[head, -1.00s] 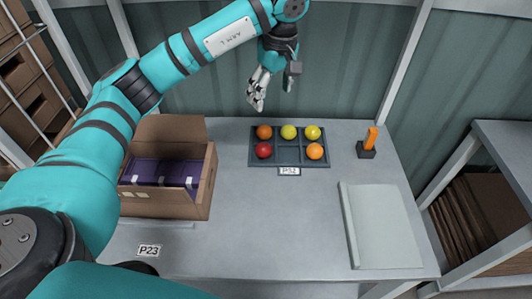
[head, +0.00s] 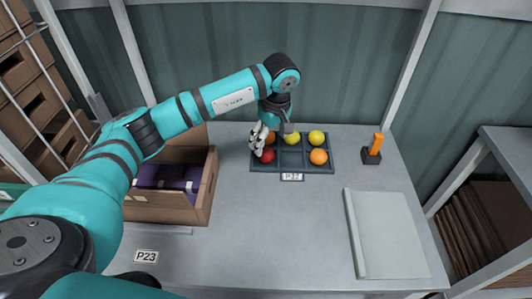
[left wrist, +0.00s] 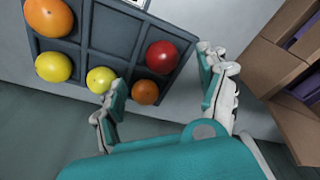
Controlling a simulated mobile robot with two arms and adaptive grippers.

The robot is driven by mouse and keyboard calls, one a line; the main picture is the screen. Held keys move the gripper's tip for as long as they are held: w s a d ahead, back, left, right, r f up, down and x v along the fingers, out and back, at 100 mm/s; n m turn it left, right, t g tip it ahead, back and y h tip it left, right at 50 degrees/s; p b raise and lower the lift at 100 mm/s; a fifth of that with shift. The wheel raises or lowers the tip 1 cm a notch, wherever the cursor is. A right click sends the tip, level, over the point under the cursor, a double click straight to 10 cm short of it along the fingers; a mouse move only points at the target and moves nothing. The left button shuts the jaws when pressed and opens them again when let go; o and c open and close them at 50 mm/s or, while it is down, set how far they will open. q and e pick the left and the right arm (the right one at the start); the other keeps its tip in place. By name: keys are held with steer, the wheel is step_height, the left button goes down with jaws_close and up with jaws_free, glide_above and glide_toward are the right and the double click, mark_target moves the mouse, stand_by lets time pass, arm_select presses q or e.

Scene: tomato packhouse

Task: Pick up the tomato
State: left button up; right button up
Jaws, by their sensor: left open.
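A dark tray (head: 292,168) with compartments holds several tomatoes. A red tomato (head: 267,155) is at its front left, and a dark orange one (head: 269,138) sits behind it, partly hidden by my gripper. My left gripper (head: 272,142) is open and low over the tray's left end. In the left wrist view its fingers (left wrist: 164,82) spread to either side of the dark orange tomato (left wrist: 145,92) and the red tomato (left wrist: 162,57). Nothing is held. Yellow tomatoes (head: 316,138) (head: 292,138) are along the back, and a lighter orange one (head: 318,157) is front right. My right gripper is not in view.
An open cardboard box (head: 185,205) with purple contents stands left of the tray. An orange-handled tool in a dark holder (head: 372,156) stands to the right. A pale flat panel (head: 390,235) lies front right. The table's middle is clear.

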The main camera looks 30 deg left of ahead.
mark_target(266, 150)
arm_select(q)
steer(key=shift+w+a+f+p, duration=0.1)
steer(key=shift+a+f+p, duration=0.15)
steer(key=shift+f, duration=0.7)
steer(key=shift+s+a+f+p, duration=0.15)
steer(key=shift+f+p, duration=0.1)
steer(key=shift+f, duration=0.7)
steer(key=shift+w+a+f+p, duration=0.15)
steer(key=shift+a+f+p, duration=0.1)
steer(key=shift+f, duration=0.7)
steer(key=c, duration=0.9)
steer(key=shift+r, duration=0.1)
